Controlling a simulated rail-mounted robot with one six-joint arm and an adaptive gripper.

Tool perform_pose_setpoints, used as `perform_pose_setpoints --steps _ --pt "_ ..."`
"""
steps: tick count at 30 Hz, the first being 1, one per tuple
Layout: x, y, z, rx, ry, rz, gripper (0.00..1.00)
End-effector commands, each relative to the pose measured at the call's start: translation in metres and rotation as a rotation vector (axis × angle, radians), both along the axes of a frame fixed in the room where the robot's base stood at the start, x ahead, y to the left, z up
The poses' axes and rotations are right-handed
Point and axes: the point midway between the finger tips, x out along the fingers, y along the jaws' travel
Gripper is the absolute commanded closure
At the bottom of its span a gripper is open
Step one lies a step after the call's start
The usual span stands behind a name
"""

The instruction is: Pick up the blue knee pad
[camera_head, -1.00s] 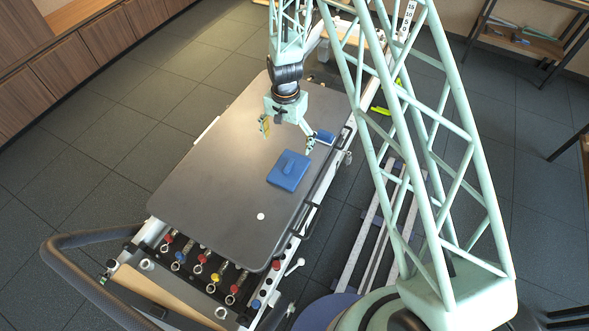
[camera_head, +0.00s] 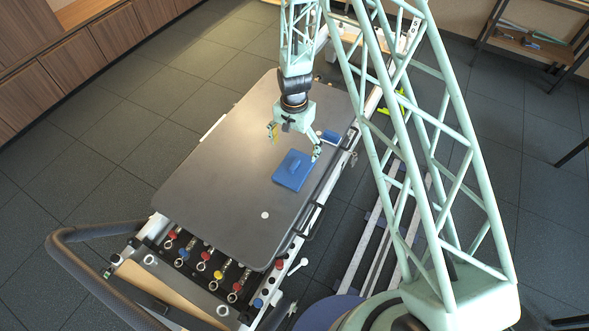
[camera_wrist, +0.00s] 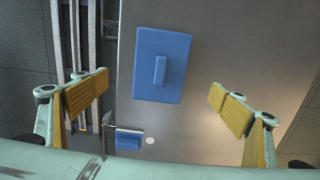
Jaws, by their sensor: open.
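The blue knee pad (camera_head: 293,170) lies flat on the dark grey table-like platform (camera_head: 225,185) near its right edge. It is a blue rectangular slab with a raised bar on top. In the wrist view the knee pad (camera_wrist: 161,65) shows whole, with its raised bar at the middle. My gripper (camera_head: 295,144) is open and empty, just behind the knee pad and seemingly above the platform. In the wrist view its yellow-padded fingers (camera_wrist: 158,105) are spread wide, with the pad ahead of and between them. Nothing touches the pad's visible edges.
A smaller blue block (camera_head: 331,136) sits at the platform's right edge, close to my gripper; it also shows in the wrist view (camera_wrist: 128,140). A white disc (camera_head: 265,215) lies on the platform. Coloured knobs and straps (camera_head: 218,275) line the near end. The platform's left half is clear.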

Motion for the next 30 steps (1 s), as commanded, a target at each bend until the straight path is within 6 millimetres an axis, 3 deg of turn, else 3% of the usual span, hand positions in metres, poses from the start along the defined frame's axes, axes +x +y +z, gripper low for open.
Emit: perform_pose_setpoints --steps 16,30 --pt "0.0 0.0 -0.059 0.0 0.0 0.0 0.1" --pt "0.0 0.0 -0.068 0.0 0.0 0.0 0.1"
